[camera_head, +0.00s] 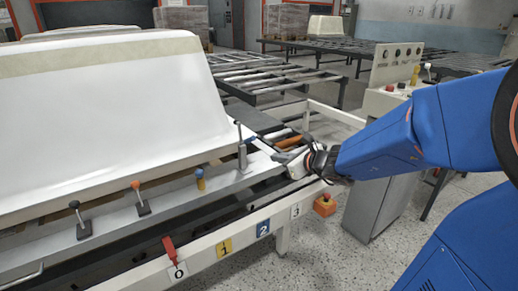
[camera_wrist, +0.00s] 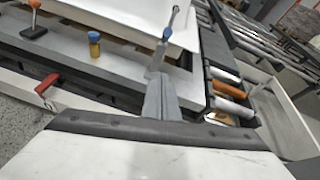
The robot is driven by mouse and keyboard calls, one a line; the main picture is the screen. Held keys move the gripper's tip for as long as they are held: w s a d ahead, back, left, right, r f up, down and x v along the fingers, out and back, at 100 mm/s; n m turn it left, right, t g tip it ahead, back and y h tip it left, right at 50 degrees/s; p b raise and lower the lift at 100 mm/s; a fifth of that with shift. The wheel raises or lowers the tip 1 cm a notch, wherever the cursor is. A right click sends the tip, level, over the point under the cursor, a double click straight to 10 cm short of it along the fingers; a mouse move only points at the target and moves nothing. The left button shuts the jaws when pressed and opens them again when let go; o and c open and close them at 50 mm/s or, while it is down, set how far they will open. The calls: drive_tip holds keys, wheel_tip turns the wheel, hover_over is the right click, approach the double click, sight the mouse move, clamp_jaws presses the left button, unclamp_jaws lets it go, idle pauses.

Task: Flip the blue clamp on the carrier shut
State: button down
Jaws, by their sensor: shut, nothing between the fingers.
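The carrier (camera_head: 165,205) runs along the front of a white tub shell (camera_head: 120,95). On its right end stands a grey clamp (camera_head: 242,157) with an upright lever. In the wrist view this upright lever (camera_wrist: 174,17) has a blue part low on it, just beyond my fingertips. My gripper (camera_head: 279,158) is shut and empty, to the right of that clamp; in the wrist view its fingers (camera_wrist: 158,78) point at the lever. Whether they touch it I cannot tell. A short yellow post with a blue cap (camera_head: 200,180) stands to the left; it also shows in the wrist view (camera_wrist: 94,45).
Clamps with an orange knob (camera_head: 137,186) and a black knob (camera_head: 75,205) stand further left. A red handle (camera_head: 170,247) hangs by label 0 on the front rail. Roller tables lie behind.

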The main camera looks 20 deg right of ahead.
drive_tip(key=shift+d+f, duration=0.1)
drive_tip(key=shift+d, duration=0.05)
drive_tip(key=w+a, duration=0.4)
drive_tip(key=w, duration=0.6)
drive_tip(key=shift+w+a+f, duration=0.15)
drive_tip(key=shift+w+a, duration=0.2)
drive_tip(key=shift+a, duration=0.05)
